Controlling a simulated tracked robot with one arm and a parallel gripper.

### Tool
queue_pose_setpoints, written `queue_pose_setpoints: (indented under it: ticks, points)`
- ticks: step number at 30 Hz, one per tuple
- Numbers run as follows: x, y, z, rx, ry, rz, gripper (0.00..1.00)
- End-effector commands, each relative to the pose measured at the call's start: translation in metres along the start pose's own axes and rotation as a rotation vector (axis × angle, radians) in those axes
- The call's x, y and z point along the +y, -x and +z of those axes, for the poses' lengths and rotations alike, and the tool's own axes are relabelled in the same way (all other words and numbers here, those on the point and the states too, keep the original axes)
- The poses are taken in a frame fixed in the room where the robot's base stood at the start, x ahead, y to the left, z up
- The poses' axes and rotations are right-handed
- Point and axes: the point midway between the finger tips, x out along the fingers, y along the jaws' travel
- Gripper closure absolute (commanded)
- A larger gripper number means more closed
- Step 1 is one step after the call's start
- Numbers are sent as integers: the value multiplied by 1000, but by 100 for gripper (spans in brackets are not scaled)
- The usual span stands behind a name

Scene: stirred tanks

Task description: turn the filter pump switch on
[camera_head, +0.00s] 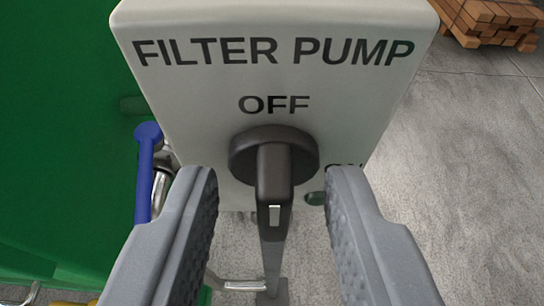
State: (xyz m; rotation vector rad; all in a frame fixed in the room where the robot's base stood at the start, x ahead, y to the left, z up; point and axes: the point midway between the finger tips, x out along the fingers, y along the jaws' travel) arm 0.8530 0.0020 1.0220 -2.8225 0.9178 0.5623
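The filter pump switch (273,165) is a black round knob with a raised bar handle on a light grey box (220,90) lettered FILTER PUMP. The bar lies upright in the picture, in line with the word OFF above it. A pale mark shows on the bar's lower end. The word ON is at the right, partly hidden behind the right finger. My gripper (272,185) is open, with one grey finger on each side of the bar. Gaps show between the bar and both fingers, and nothing is held.
A green surface (60,120) fills the left side. A blue lever (146,170) and metal pipework stand close to the left finger. A grey post (273,260) shows below the knob. Stacked wood (490,20) lies at the top right, with bare concrete floor (460,150) below it.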

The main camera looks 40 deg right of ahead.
Motion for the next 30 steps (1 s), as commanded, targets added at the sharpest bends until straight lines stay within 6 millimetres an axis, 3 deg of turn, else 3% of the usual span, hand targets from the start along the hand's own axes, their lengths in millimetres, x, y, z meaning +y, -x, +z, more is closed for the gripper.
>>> queue_pose_setpoints:
  ticks: [16, 20, 30]
  points:
    - [0, -10, 1, -1, 0, 0, 67]
    - [0, -10, 1, 0, 0, 0, 100]
    - [-4, -8, 2, -1, 11, 0, 100]
